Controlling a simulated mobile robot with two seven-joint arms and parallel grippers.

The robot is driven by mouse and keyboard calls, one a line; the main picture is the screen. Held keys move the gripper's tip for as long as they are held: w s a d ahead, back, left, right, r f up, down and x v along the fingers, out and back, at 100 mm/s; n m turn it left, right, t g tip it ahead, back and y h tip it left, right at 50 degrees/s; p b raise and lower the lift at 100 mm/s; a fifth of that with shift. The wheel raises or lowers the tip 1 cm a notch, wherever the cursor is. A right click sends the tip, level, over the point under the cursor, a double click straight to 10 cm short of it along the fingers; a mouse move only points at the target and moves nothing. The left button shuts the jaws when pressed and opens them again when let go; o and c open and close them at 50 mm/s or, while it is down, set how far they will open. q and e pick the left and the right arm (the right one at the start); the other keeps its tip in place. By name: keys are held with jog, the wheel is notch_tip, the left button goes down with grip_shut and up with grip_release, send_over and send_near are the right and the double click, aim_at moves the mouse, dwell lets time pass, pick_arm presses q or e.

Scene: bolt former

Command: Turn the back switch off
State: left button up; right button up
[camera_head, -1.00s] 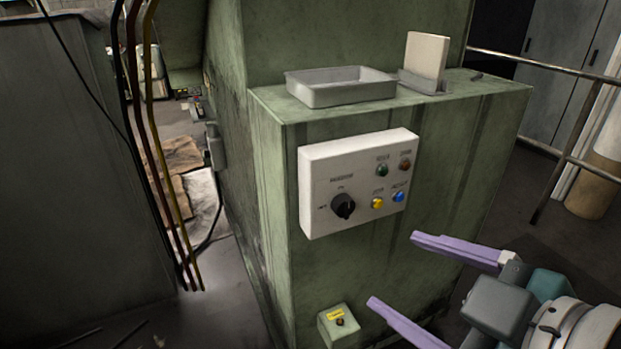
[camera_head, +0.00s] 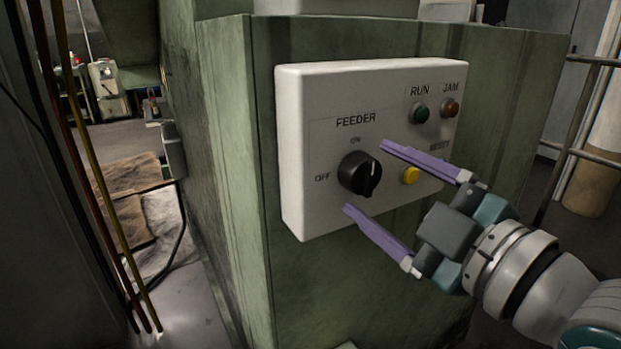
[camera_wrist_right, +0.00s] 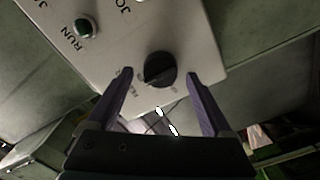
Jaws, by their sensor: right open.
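The black rotary switch (camera_head: 359,174) labelled FEEDER sits on a white control panel (camera_head: 300,130), with ON printed above it and OFF to its left. Its grip ridge looks near upright, so I cannot tell its setting for sure. My right gripper (camera_head: 362,178) is open, with purple fingers on either side of the switch, one tip above right and one below. In the right wrist view the switch (camera_wrist_right: 160,69) lies between and beyond the open fingers. The fingers appear apart from the knob. My left gripper is out of view.
The panel has a green RUN button (camera_head: 419,112), a brown JAM button (camera_head: 450,108) and a yellow button (camera_head: 409,175); a finger hides part of the RESET area. The panel is on a green machine cabinet (camera_head: 235,120). A metal railing (camera_head: 580,130) is at right; cables (camera_head: 75,170) hang at left.

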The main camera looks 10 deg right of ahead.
jog(key=shift+w+a+f+m, duration=0.1)
jog(key=shift+w+a+m, duration=0.15)
jog(key=shift+w, duration=0.2)
jog(key=shift+w+a+f+m, duration=0.1)
jog(key=shift+w+m, duration=0.15)
jog(key=shift+w, duration=0.15)
jog(key=shift+m+b, duration=0.45)
jog(key=shift+m, duration=0.65)
jog(key=shift+s+m, duration=0.15)
jog(key=shift+m, duration=1.05)
jog(key=shift+r+m+p, duration=0.25)
jog(key=shift+m+p, duration=0.05)
jog(key=shift+m, duration=0.6)
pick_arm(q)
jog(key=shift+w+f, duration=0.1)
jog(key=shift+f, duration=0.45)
pick_arm(e)
jog(key=m, duration=0.3)
jog(key=shift+d+f+m, duration=0.1)
jog(key=shift+m, duration=0.2)
jog(key=shift+c, duration=0.2)
grip_shut()
